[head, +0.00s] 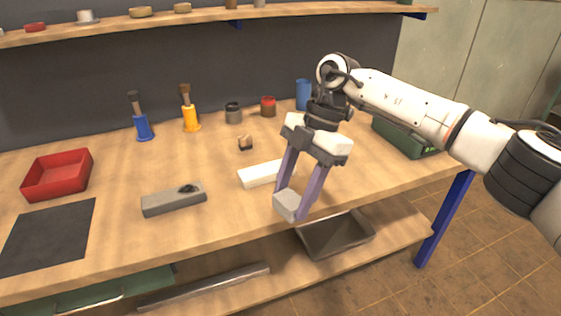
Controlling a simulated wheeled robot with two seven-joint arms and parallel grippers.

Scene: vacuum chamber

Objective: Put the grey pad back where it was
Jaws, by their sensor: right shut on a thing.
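The grey pad (287,205) is a small light grey block. My right gripper (293,195) is shut on it, pointing down, near the front edge of the wooden workbench (240,224). The fingers hide part of the pad's upper side. The pad appears above the bench edge; whether it touches the top I cannot tell. My left gripper is out of view.
A white block (259,174) lies just left of the gripper, with a grey tool block (173,199) further left. A red tray (57,175) and dark mat (48,236) are at far left. A green box (399,137) stands at right. A metal tray (335,236) is below.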

